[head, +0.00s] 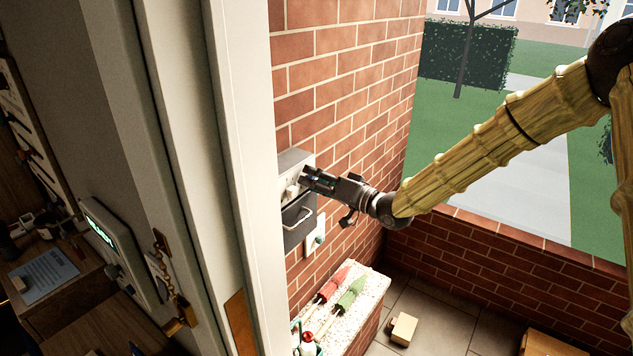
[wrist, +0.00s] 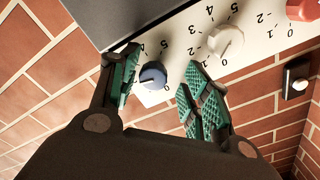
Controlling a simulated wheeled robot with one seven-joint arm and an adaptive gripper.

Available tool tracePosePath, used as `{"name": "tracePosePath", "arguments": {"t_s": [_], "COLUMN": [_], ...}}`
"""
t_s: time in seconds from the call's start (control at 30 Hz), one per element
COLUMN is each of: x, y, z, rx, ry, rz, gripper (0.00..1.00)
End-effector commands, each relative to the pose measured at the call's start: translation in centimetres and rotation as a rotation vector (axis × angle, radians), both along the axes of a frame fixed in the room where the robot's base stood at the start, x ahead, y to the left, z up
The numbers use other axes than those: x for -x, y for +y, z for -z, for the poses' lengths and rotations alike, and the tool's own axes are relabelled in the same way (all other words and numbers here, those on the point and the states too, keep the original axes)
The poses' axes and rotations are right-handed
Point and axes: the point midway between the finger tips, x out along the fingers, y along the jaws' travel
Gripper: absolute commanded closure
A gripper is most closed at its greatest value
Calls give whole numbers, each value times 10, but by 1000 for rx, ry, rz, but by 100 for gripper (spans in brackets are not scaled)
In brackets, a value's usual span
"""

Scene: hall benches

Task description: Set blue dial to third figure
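The blue dial (wrist: 153,75) sits on a pale panel (wrist: 275,38) in the wrist view, with printed figures around it. Its pointer setting is not clear to me, and some of its figures are hidden by the fingers. My gripper (wrist: 160,88) is open, with one green-padded finger to the left of the blue dial and one to its right. I see gaps between the pads and the dial. In the head view my gripper (head: 306,179) is at the light box (head: 293,162) on the brick wall; the blue dial cannot be made out there.
A white dial (wrist: 226,41) is close to the right finger, and a red dial (wrist: 303,10) is farther right. A dark handled box (head: 298,222) is below the panel. A door frame (head: 240,150) stands left. Red (head: 334,284) and green (head: 351,293) items lie on a ledge.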

Motion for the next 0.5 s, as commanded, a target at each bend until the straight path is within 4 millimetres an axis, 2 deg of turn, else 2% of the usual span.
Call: {"name": "tracePosePath", "arguments": {"t_s": [0.27, 0.5], "x": [1, 18], "y": [-5, -28], "z": [1, 0], "rx": [-1, -1], "ry": [1, 2], "rz": [4, 5], "gripper": [53, 53]}}
